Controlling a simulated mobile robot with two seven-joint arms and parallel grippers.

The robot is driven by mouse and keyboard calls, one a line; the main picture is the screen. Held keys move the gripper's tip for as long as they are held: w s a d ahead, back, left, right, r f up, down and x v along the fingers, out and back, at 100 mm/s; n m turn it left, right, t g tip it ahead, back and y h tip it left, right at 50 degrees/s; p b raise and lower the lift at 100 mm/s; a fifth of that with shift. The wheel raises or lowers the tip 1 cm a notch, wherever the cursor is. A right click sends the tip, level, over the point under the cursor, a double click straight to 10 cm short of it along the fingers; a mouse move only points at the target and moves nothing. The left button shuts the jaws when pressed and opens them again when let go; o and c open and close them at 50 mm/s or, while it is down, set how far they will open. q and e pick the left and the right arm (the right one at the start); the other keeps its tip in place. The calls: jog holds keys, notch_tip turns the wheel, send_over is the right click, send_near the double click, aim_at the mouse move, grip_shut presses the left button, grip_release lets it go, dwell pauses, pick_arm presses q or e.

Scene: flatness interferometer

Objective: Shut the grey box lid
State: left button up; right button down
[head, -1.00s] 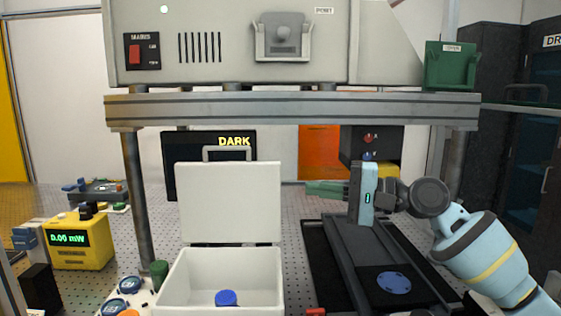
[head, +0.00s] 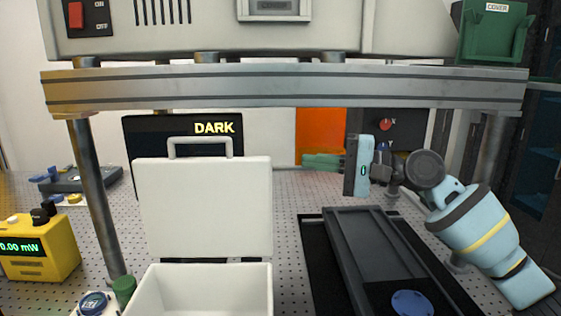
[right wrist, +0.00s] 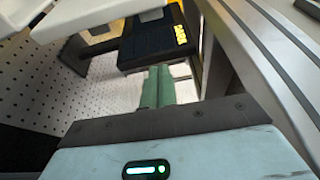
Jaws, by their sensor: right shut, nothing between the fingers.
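The pale grey box (head: 258,288) stands in the lower middle of the head view, its bottom cut off by the frame. Its lid (head: 203,208) stands open and upright at the back, with a handle (head: 200,142) on its top edge. My right gripper (head: 313,161) is to the right of the lid, near its top edge height and apart from it. Its green fingers are shut and empty, pointing left; they also show in the right wrist view (right wrist: 157,88). In that view a pale slab, probably the lid, is at upper left. My left gripper is not in view.
A steel beam (head: 290,90) on posts spans above the work area. A dark display reading DARK (head: 215,128) is behind the lid. A black rail stage (head: 372,255) lies right of the box. A yellow meter (head: 40,252) stands at left.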

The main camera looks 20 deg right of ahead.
aim_at(269, 164)
jog(key=w+a, duration=0.1)
jog(key=a, duration=0.2)
jog(key=w+a, duration=0.1)
jog(key=a, duration=0.1)
jog(key=w+a+p, duration=0.1)
jog(key=a, duration=0.2)
jog(key=shift+a, duration=0.35)
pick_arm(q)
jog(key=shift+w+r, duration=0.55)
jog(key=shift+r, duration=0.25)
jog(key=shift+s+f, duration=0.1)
